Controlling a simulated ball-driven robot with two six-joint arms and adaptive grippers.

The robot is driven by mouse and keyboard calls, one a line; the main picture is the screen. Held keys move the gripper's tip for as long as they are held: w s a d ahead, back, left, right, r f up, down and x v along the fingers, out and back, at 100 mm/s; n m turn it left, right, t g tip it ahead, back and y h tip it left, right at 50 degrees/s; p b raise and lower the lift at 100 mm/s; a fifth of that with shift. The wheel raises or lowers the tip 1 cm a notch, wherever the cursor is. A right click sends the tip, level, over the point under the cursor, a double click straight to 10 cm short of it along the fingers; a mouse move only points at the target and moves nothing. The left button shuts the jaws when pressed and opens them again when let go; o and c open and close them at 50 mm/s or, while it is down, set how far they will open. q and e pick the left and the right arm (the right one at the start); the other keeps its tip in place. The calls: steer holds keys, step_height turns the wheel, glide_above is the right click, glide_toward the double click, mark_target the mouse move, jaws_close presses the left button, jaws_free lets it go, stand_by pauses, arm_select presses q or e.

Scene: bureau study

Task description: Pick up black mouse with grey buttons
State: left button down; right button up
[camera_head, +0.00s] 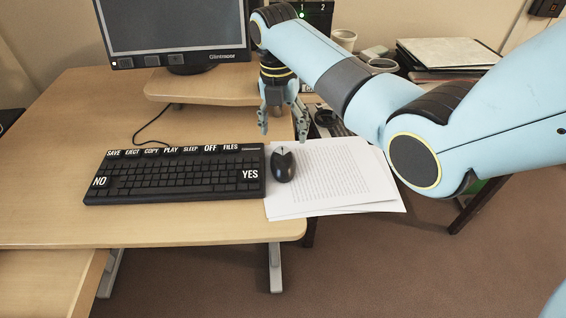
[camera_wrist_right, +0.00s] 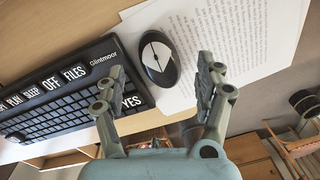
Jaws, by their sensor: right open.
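The black mouse with grey buttons (camera_head: 283,166) lies on the left part of a stack of printed paper, just right of the keyboard. It also shows in the right wrist view (camera_wrist_right: 157,60), beyond and between the fingers. My right gripper (camera_head: 283,135) is open and empty, pointing down above the desk, behind the mouse in the head view. In the right wrist view its two fingers (camera_wrist_right: 160,85) are spread wide, and nothing is between the tips. My left gripper is not in view.
The black keyboard (camera_head: 175,178) sits close left of the mouse. The printed papers (camera_head: 335,180) overhang the desk's right edge. A monitor (camera_head: 178,30) stands on a raised shelf (camera_head: 205,88) behind. Bare desk (camera_head: 60,130) lies left of the keyboard.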

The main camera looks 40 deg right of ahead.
mark_target(285, 151)
steer(key=shift+f, duration=0.95)
steer(key=f, duration=0.2)
steer(key=s+f+b, duration=0.1)
steer(key=f, duration=0.2)
steer(key=shift+a+f, duration=0.1)
steer(key=shift+a, duration=0.1)
steer(key=shift+o, duration=0.9)
steer(key=shift+d+f, duration=0.1)
steer(key=shift+d, duration=0.1)
steer(key=c, duration=1.2)
steer(key=shift+w, duration=0.1)
